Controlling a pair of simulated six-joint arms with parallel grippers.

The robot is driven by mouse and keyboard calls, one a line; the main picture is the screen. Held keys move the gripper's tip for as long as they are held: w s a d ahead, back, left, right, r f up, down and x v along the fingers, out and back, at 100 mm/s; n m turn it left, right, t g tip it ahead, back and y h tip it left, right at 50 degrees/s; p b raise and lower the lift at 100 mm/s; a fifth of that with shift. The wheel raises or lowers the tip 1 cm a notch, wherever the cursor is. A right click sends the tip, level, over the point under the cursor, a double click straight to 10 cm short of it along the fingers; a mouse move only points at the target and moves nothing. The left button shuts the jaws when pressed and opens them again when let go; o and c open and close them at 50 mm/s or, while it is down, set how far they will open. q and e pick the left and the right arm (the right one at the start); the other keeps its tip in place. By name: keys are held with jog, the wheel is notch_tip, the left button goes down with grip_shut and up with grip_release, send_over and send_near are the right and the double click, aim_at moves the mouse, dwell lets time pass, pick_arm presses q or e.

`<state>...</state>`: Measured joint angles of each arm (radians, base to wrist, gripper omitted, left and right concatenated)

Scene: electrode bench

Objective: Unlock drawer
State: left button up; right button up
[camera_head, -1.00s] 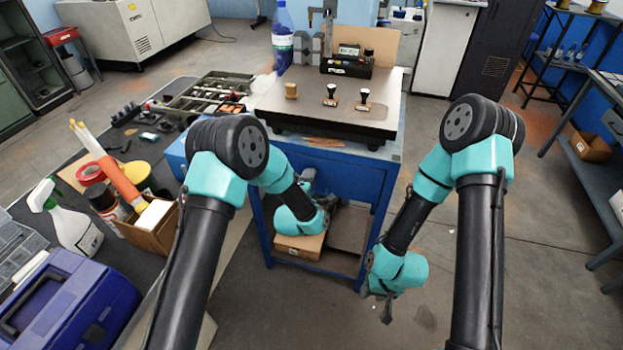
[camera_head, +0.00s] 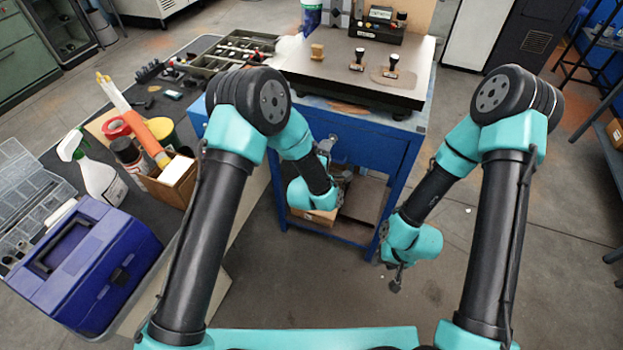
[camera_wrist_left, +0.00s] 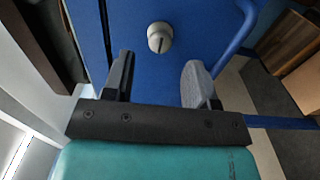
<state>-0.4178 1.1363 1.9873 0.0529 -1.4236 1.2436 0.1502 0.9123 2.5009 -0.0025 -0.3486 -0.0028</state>
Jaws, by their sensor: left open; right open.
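The blue drawer front (camera_head: 373,147) is on the cabinet under the bench top. In the left wrist view the drawer front (camera_wrist_left: 205,22) fills the upper middle, with a round grey lock (camera_wrist_left: 160,37) with a dark slot line, and a blue handle (camera_wrist_left: 236,42) to its right. My left gripper (camera_head: 325,147) is close to the drawer front. In the wrist view its open fingers (camera_wrist_left: 158,75) are spread below the lock, which lies between their lines; nothing is held. The lock is not clear in the head view. My right gripper (camera_head: 397,280) hangs low, right of the cabinet, open and empty.
Stamps (camera_head: 391,66) and a wooden block (camera_head: 317,51) stand on the dark plate (camera_head: 340,78) above the drawer. A lower shelf holds a cardboard box (camera_head: 316,215). A table at left carries a blue toolbox (camera_head: 88,262) and a spray bottle (camera_head: 97,178).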

pick_arm(q)
jog(key=v, duration=1.3)
jog(key=shift+s, duration=0.35)
jog(key=shift+a, duration=0.1)
jog(key=s+a+f+m+g+y, duration=0.35)
jog(key=a+f+m+g, duration=0.35)
jog(key=a+f, duration=0.55)
jog(key=s+a+f+m+g, duration=0.2)
jog(key=s+a+g, duration=0.2)
jog(key=s, duration=0.3)
jog(key=s+a+f+m+g, duration=0.2)
jog(key=s+a+g, duration=0.2)
jog(key=s+a, duration=0.2)
jog(key=shift+s+m+g+h, duration=0.35)
jog(key=shift+s+m+g, duration=0.05)
jog(key=shift+s, duration=0.1)
jog(key=shift+c, duration=0.4)
